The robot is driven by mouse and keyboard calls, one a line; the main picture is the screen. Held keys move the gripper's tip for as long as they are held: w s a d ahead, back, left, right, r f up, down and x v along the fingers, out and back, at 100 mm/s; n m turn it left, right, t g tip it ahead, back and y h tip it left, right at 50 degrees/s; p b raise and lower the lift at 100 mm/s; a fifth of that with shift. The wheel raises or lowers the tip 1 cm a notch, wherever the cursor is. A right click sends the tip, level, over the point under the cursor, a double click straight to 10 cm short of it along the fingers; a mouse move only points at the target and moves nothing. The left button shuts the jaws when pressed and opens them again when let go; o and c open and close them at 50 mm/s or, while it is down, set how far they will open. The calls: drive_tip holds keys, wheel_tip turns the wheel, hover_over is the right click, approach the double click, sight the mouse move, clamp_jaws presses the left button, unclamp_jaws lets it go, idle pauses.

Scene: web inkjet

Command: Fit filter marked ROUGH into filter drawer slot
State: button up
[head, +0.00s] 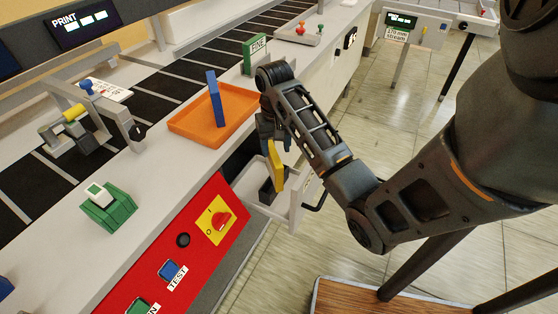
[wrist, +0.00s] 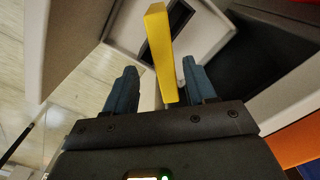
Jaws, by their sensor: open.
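A yellow filter (head: 276,164) stands nearly upright over the pulled-out white filter drawer (head: 288,215) at the machine's front. I cannot read any ROUGH mark on it. A dark holder (head: 267,190) in the drawer is just below the filter; I cannot tell how deeply the filter sits in it. My gripper (head: 268,130) points down above the drawer. In the wrist view my gripper (wrist: 158,82) is open, with its blue fingers on both sides of the yellow filter (wrist: 160,55). Gaps show on both sides, the smaller one at the right finger.
A red control panel (head: 190,240) is left of the drawer. A wooden-topped table (head: 340,297) is at the bottom right.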

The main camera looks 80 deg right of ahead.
drive_tip(key=shift+f, duration=0.9)
drive_tip(key=shift+w+f, duration=0.2)
drive_tip(key=shift+f, duration=1.1)
drive_tip(key=shift+w+f, duration=0.15)
drive_tip(key=shift+f, duration=1.1)
clamp_jaws()
